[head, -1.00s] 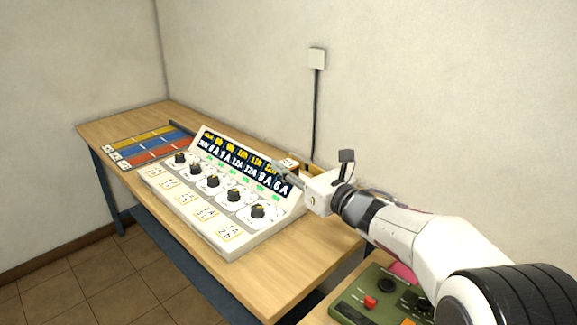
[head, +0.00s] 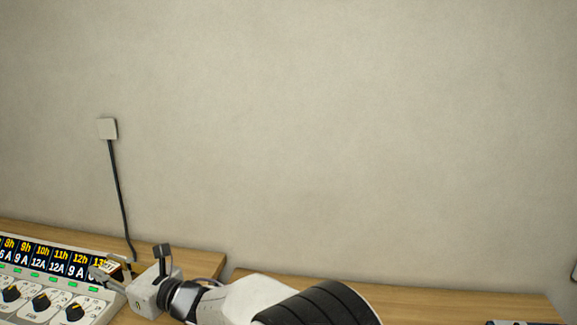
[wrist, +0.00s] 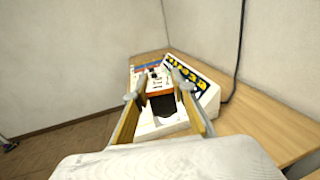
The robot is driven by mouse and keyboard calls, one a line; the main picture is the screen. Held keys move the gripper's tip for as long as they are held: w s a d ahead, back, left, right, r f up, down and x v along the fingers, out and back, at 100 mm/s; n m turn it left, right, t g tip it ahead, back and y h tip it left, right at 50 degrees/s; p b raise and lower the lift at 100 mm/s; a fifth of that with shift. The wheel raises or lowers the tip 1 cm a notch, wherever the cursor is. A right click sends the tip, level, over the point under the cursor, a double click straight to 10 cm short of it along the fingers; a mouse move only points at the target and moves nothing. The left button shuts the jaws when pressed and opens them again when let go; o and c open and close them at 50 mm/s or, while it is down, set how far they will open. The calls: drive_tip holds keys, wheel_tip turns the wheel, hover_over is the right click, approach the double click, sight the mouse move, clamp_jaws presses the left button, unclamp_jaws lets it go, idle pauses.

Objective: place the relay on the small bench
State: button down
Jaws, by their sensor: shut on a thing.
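My gripper (wrist: 158,88) is shut on the relay (wrist: 162,104), a small block with a pale top, an orange band and a dark face between the two fingers in the wrist view. In the head view my gripper (head: 112,270) is at the lower left, by the right end of the charger panel; the relay there is small and mostly hidden. A wooden bench top (head: 430,288) runs along the wall at the lower right, across a gap from the panel's bench (head: 205,262). I cannot tell whether it is the small bench.
The charger panel (head: 60,268) with dials and a lit display stands at the lower left. A wall box (head: 107,128) has a black cable (head: 120,190) hanging down. A dark object (head: 515,322) is cut off at the lower right edge. The visible bench top between is clear.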

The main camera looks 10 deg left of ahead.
drive_tip(key=w+d+r+m+t+h, duration=0.2)
drive_tip(key=w+d+t, duration=0.15)
drive_tip(key=d, duration=0.85)
drive_tip(key=w+d+r+m+t+h, duration=0.2)
drive_tip(key=w+d+m+t, duration=0.15)
drive_tip(key=d, duration=0.85)
drive_tip(key=w+d+r+m+t+h, duration=0.25)
drive_tip(key=w+d, duration=0.25)
drive_tip(key=d, duration=0.7)
drive_tip(key=s+d+r+m+t+h, duration=0.1)
drive_tip(key=s+d+r+m+h, duration=0.1)
drive_tip(key=d, duration=1)
drive_tip(key=s+d+r+m+t+h, duration=0.2)
drive_tip(key=s+d+r+m+h, duration=0.1)
drive_tip(key=d, duration=0.9)
drive_tip(key=s+d+r+m+t+h, duration=0.1)
drive_tip(key=s+d+r+h, duration=0.3)
drive_tip(key=d, duration=0.8)
drive_tip(key=shift+s+d+r+m+h, duration=0.15)
drive_tip(key=shift+d+r+m+h, duration=0.15)
drive_tip(key=shift+r+m+h, duration=0.6)
drive_tip(key=shift+r+t, duration=0.1)
drive_tip(key=shift+t, duration=0.15)
